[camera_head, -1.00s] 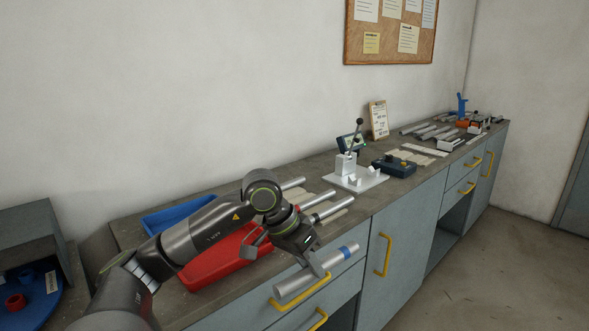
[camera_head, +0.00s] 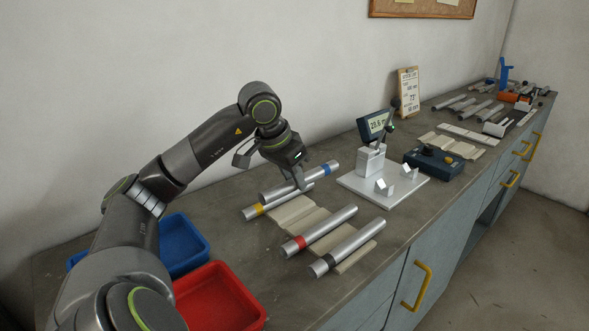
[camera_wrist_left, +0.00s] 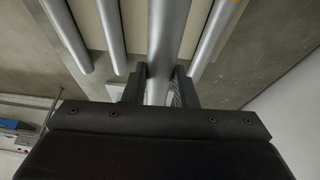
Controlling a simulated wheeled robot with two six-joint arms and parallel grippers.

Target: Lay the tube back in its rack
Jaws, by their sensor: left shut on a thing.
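My left gripper (camera_head: 297,182) is shut on a silver tube with a blue band (camera_head: 279,190). The held tube also shows between the two fingers in the left wrist view (camera_wrist_left: 166,40). The tube is about level and appears raised above the beige rack (camera_head: 298,213). In the wrist view it lines up over the gap between the yellow-banded tube (camera_wrist_left: 212,35) and the other tubes. In the head view the rack holds a yellow-banded tube (camera_head: 286,197), a red-banded tube (camera_head: 325,228) and a black-banded tube (camera_head: 348,247). My right gripper is not in view.
A white stand with a lever and display (camera_head: 372,160) stands right of the rack, with a dark blue box (camera_head: 433,163) beyond. A red bin (camera_head: 215,298) and a blue bin (camera_head: 183,245) sit at the left. Bare bench lies in front of the rack.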

